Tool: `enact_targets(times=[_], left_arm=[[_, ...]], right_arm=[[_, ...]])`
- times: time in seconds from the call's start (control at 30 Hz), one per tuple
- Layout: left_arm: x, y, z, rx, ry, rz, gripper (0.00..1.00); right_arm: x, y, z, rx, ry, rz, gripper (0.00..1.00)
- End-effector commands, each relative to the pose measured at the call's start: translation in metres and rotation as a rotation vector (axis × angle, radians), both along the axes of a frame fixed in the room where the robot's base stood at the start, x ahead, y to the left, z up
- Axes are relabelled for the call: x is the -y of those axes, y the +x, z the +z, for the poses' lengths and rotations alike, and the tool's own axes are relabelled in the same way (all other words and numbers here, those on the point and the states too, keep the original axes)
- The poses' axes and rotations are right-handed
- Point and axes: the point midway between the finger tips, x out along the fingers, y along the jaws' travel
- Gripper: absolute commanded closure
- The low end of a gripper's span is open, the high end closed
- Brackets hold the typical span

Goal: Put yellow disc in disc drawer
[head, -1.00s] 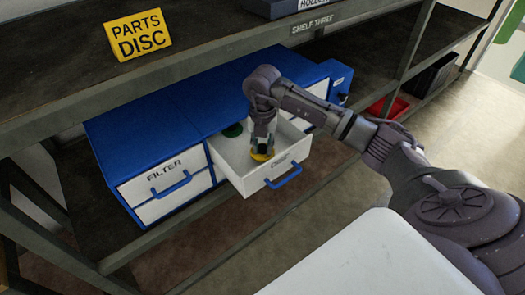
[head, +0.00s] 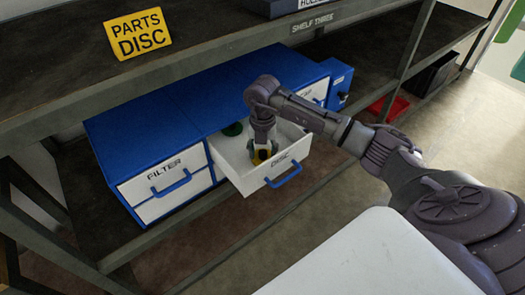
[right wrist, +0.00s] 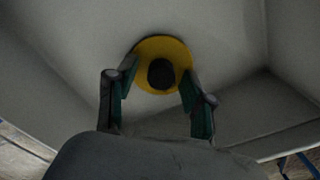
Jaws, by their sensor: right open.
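The yellow disc (right wrist: 143,50) has a dark round centre and lies on the white floor of the open disc drawer. In the head view the yellow disc (head: 260,157) shows only partly, behind my gripper. The drawer marked DISC (head: 296,168) is pulled out and has a blue handle. My right gripper (head: 262,150) points down inside the drawer. In the right wrist view my right gripper (right wrist: 160,92) is open, its two fingers apart on either side of the disc's near edge. I cannot tell whether they touch it. My left gripper is not in view.
A green round thing (head: 233,129) lies at the back left of the drawer. The blue cabinet (head: 150,120) has a shut FILTER drawer (head: 163,170) at left. The shelf above (head: 215,52) bears a yellow PARTS DISC sign (head: 137,34). A red bin (head: 388,107) stands at right.

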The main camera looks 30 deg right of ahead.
Motion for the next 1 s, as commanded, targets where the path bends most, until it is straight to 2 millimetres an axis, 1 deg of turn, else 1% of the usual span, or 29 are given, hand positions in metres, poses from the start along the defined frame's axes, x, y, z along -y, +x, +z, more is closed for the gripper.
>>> enact_targets(times=[0.07, 0.17, 0.5, 0.6, 0.7, 0.8, 1.0], left_arm=[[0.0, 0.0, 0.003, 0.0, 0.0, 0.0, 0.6], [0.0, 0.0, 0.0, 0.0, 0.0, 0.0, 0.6], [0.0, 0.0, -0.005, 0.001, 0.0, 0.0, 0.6], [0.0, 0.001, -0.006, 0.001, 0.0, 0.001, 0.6], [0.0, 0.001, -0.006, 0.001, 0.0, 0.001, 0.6], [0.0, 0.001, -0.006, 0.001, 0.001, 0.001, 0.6], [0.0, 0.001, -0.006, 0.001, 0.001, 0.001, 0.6]], right_arm=[[0.0, 0.0, 0.005, 0.001, 0.0, 0.0, 0.48], [0.0, 0.001, 0.016, 0.005, 0.0, 0.001, 0.48], [0.0, 0.001, 0.088, 0.005, 0.0, 0.0, 0.48], [0.0, 0.001, 0.104, 0.004, -0.001, 0.0, 0.48], [0.0, 0.001, 0.115, 0.002, 0.001, -0.001, 0.48], [0.0, 0.001, 0.121, 0.001, 0.0, -0.001, 0.48], [0.0, 0.0, 0.123, 0.001, 0.001, -0.001, 0.48]])
